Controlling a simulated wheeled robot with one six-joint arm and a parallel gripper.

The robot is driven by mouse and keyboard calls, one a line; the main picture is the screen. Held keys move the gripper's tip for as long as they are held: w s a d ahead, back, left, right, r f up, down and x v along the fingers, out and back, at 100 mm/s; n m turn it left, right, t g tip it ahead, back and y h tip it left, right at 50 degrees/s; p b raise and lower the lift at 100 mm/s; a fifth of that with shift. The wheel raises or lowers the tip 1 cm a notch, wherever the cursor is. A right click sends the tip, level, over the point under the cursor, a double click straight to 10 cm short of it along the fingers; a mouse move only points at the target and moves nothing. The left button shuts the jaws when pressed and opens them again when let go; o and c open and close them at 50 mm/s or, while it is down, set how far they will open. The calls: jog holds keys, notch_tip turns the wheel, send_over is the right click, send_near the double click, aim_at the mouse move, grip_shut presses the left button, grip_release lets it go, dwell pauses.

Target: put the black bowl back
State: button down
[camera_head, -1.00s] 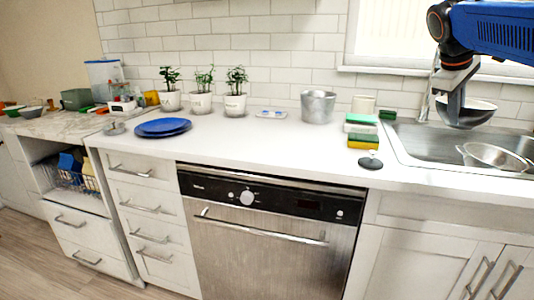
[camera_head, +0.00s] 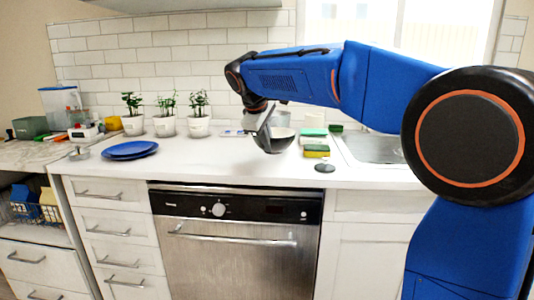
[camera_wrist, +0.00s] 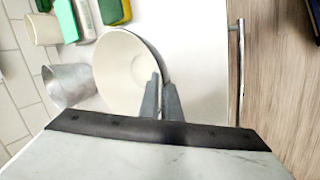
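The black bowl (camera_head: 274,145), dark outside and pale inside, is held above the counter in the head view. My gripper (camera_head: 262,122) is shut on its rim. In the wrist view, the two grey fingers (camera_wrist: 161,104) pinch the rim, and the bowl's pale inside (camera_wrist: 118,72) faces the camera. The bowl is slightly tilted and looks empty.
The white counter (camera_head: 225,165) has two stacked blue plates (camera_head: 130,150) and three potted plants (camera_head: 197,118) along the wall. A metal pot (camera_wrist: 68,86) and sponges (camera_head: 316,151) are near the bowl. The sink (camera_head: 372,148) is at right, partly hidden by my arm.

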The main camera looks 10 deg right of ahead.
jog(key=shift+d+f, duration=0.1)
jog(key=shift+f, duration=1.45)
jog(key=c, duration=2)
grip_release()
jog(key=v, duration=1.2)
jog(key=shift+d, duration=0.1)
